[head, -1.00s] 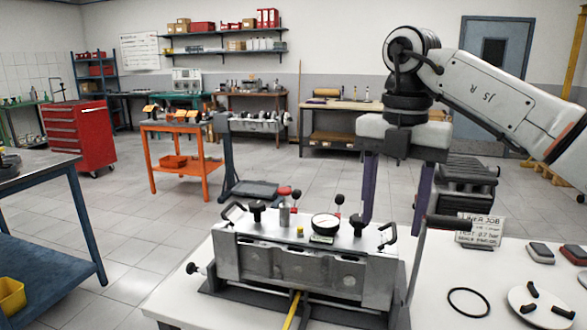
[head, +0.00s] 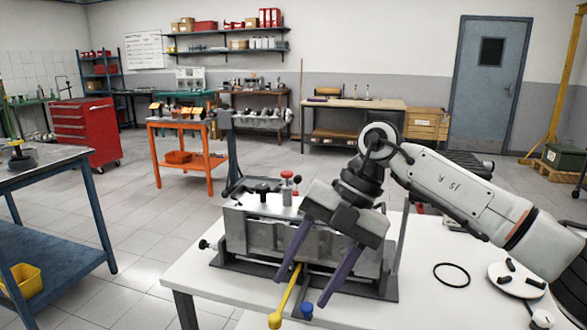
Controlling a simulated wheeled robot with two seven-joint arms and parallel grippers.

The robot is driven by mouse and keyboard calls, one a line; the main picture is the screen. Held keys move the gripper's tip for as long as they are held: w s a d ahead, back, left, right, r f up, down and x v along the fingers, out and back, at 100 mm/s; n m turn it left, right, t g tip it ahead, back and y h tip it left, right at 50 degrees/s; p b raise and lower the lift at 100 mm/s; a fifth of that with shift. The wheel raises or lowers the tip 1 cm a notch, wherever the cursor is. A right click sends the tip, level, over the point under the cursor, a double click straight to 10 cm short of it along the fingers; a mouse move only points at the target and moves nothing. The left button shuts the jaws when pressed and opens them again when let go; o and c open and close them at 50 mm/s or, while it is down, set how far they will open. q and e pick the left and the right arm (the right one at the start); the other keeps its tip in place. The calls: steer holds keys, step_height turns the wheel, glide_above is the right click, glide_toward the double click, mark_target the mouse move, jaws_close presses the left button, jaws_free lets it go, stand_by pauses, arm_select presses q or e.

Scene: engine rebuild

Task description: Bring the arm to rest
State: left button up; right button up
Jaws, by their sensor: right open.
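My right gripper (head: 308,275) hangs in front of the metal test fixture (head: 250,236) on the white table. Its two purple fingers are spread apart, with nothing held between them. The right arm (head: 460,192) comes in from the right. A yellow-handled lever (head: 285,302) sticks out at the fixture's front, beside the left finger. A blue knob (head: 306,310) shows between the fingertips. I cannot tell whether the fingers touch the fixture. My left gripper is not in view.
The white table (head: 215,290) carries a black ring (head: 452,274) and a round white plate (head: 510,272) with black pieces at the right. A blue bench (head: 50,235) stands at the left. A red tool cabinet (head: 86,130) and an orange cart (head: 186,130) stand behind, with open floor between.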

steer(key=s+a+f+m+g+y, duration=0.1)
steer(key=s+a+y, duration=0.2)
steer(key=a+y, duration=0.35)
steer(key=s+a+y, duration=0.4)
steer(key=a+y, duration=0.2)
steer(key=a, duration=0.2)
steer(key=w+d+f+m+t+h, duration=0.3)
steer(key=d+f+m+t, duration=0.4)
steer(key=m+t, duration=0.4)
steer(key=w+d+f+m+t+h, duration=0.35)
steer(key=d+f+m+t, duration=0.4)
steer(key=m, duration=0.45)
steer(key=s+d+f+m+g+h, duration=0.1)
steer(key=s+d+f+m+h, duration=0.25)
steer(key=f, duration=0.45)
steer(key=s+d+f+m+g+h, duration=0.1)
steer(key=s+d+f+m+h, duration=0.1)
steer(key=s+d+f+h, duration=0.4)
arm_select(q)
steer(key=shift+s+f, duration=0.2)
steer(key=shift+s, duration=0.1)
arm_select(e)
steer(key=s+d+f+m+g, duration=0.1)
steer(key=s+d+f+g, duration=0.4)
steer(key=s+f, duration=0.6)
steer(key=shift+s+f+m, duration=0.2)
steer(key=shift+s+m, duration=0.15)
steer(key=shift+s, duration=0.75)
